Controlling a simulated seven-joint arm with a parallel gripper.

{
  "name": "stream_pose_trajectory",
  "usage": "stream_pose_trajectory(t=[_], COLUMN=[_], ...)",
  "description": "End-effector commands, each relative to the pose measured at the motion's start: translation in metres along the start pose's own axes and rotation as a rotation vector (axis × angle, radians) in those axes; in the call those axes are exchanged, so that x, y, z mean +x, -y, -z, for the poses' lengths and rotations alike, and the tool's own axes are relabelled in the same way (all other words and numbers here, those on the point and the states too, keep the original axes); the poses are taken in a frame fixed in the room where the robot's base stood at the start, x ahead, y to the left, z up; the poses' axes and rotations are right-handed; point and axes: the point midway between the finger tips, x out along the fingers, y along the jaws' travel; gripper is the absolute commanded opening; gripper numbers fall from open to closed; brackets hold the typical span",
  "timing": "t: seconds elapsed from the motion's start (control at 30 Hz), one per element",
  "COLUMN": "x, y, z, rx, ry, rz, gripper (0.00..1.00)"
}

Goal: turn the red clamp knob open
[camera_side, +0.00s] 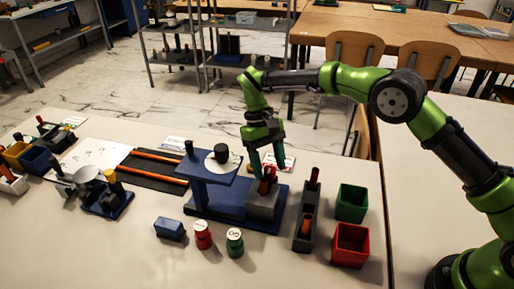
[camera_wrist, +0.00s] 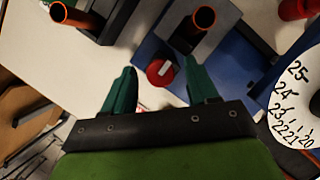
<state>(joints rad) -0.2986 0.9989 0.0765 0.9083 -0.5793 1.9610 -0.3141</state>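The red clamp knob (camera_wrist: 160,72) is a small round red cap with a pale mark on it, beside the blue stand in the wrist view. In the side view, red (camera_side: 267,176) shows between the fingers above a grey block (camera_side: 264,204), though I cannot tell the knob apart from the orange tube there. My gripper (camera_wrist: 160,78) has its two green fingers spread, one on each side of the knob in the picture, with gaps on both sides. In the side view, my gripper (camera_side: 268,167) points down over the grey block. Whether the fingertips reach knob height is unclear.
The blue stand (camera_side: 212,168) carries a white dial (camera_wrist: 302,100) with numbers. An orange tube (camera_wrist: 203,18) stands in the grey block. A dark holder (camera_side: 304,230), green bin (camera_side: 351,202) and red bin (camera_side: 350,245) stand right. Red (camera_side: 203,236) and green (camera_side: 235,243) weights stand in front.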

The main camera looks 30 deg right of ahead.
Motion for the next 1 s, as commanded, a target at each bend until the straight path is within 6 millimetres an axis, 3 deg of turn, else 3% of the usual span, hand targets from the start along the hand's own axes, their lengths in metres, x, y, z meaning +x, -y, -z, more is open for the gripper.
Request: stream_pose_trajectory(t=[0.33, 0.7, 1.0], x=[-0.004, -0.052, -0.071], y=[0.0, 0.0, -0.001], z=[0.001, 0.001, 0.001], rx=[0.0, 0.001, -0.001], ry=[0.0, -0.001, 0.002], rz=[-0.001, 0.0, -0.004], gripper=[0.58, 0.58, 0.58])
